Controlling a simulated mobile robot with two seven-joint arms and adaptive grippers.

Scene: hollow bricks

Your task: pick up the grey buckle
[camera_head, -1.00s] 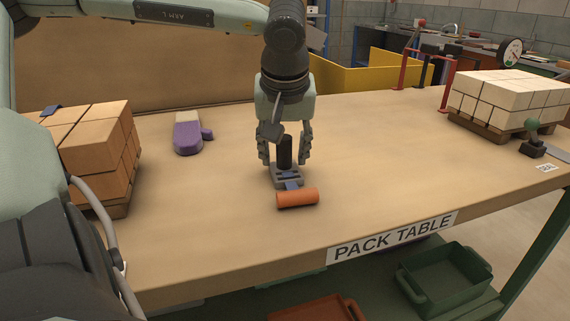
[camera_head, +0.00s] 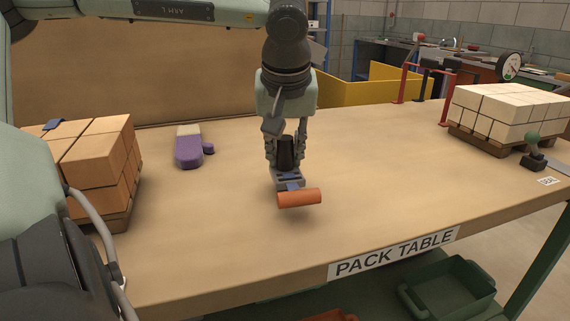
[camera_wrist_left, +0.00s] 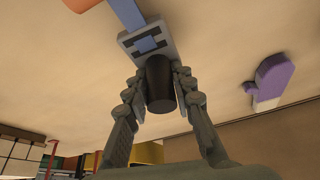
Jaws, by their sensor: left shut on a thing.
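The grey buckle (camera_head: 288,178) is a slotted plate with a black upright post (camera_head: 286,154) on it. A blue strap (camera_head: 293,187) runs from the plate to an orange roll (camera_head: 299,198). My left gripper (camera_head: 286,160) points down and is shut on the black post. The buckle and roll hang a little above the table, with a shadow under the roll. In the left wrist view the fingers press the black post (camera_wrist_left: 160,85) from both sides, with the grey plate (camera_wrist_left: 150,42) beyond it. My right gripper is in no view.
The pack table (camera_head: 430,195) is clear around the gripper. White bricks (camera_head: 508,110) stand at the right, near a green-knobbed device (camera_head: 533,150).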

